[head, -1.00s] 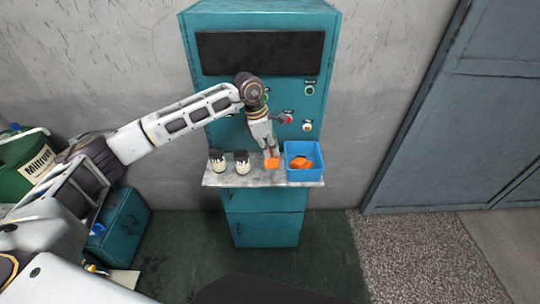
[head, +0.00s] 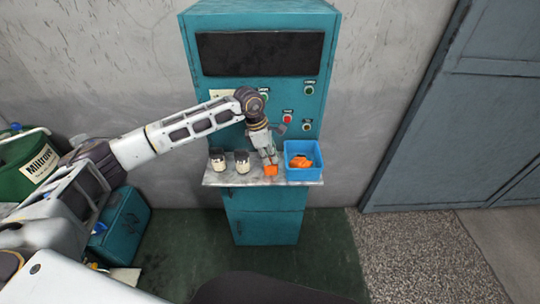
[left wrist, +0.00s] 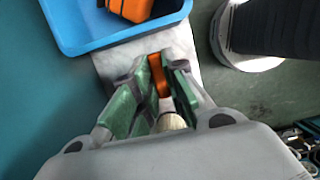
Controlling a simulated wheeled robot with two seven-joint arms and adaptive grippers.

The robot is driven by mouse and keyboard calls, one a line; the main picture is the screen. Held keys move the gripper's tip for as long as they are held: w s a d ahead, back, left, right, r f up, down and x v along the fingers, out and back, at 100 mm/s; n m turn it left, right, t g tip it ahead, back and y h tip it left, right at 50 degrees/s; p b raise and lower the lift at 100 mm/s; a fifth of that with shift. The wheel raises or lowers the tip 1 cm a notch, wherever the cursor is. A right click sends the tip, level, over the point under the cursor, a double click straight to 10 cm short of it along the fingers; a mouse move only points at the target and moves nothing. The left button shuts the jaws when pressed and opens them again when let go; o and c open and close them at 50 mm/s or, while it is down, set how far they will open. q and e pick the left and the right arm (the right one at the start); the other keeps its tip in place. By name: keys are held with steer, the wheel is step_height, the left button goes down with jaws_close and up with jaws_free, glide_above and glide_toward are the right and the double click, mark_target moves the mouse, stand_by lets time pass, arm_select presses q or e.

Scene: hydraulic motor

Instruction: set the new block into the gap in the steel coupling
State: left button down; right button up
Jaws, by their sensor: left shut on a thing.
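My left gripper (head: 269,161) is over the grey shelf, just left of the blue bin. It is shut on an orange block (head: 271,171), held near the shelf's front edge. In the left wrist view the block (left wrist: 158,75) sits between the green finger pads of the gripper (left wrist: 160,84). I cannot tell whether the block touches the shelf. I cannot make out the steel coupling or its gap for certain. My right gripper is not in view.
The blue bin (head: 304,174) holds orange blocks (head: 301,161). Two black-and-white cylinders (head: 218,161) (head: 242,162) stand on the shelf (head: 213,180) left of my gripper. Behind is a teal cabinet (head: 217,90) with buttons. A ribbed dark cylinder (left wrist: 268,28) is close by in the left wrist view.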

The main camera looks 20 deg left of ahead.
arm_select(q)
steer(key=shift+f, duration=0.15)
steer(key=c, duration=1.5)
jaws_free()
steer(key=shift+o, duration=0.2)
steer(key=shift+r, duration=0.2)
steer(key=shift+a+r, duration=0.1)
steer(key=shift+r, duration=0.25)
steer(key=b+v, duration=0.2)
steer(key=v, duration=0.9)
steer(key=shift+b, duration=0.4)
steer(key=shift+o, duration=0.4)
steer(key=shift+a+r, duration=0.1)
